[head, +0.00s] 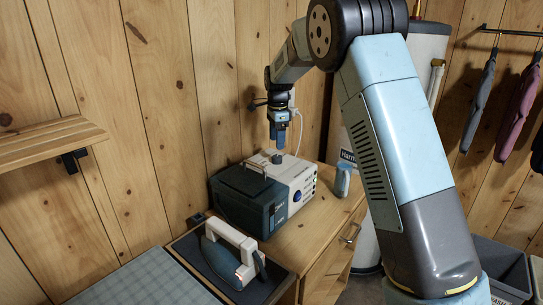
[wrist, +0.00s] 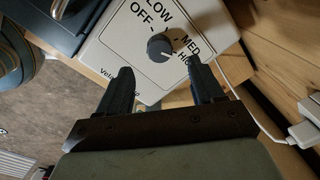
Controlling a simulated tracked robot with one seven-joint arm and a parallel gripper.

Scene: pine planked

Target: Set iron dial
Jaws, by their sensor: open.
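The iron's station (head: 297,180) is a white and dark box on the wooden cabinet. Its dark round dial (head: 277,158) sits on top. In the wrist view the dial (wrist: 160,46) is ringed by the labels OFF, LOW, MED and HIGH; its pale mark seems to face HIGH, though it is small. My gripper (head: 279,135) is above the dial, pointing down. In the wrist view my gripper (wrist: 159,68) is open, its fingers apart and empty, with the dial just beyond the gap between the tips. The iron (head: 230,257) rests on a dark pad in front of the station.
A wood-plank wall stands close behind the station. A wooden shelf (head: 45,143) juts out at left. A light blue bottle-like object (head: 343,180) stands right of the station. A pale cable (wrist: 240,100) runs along the station's side. The ironing board (head: 140,283) is at lower left.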

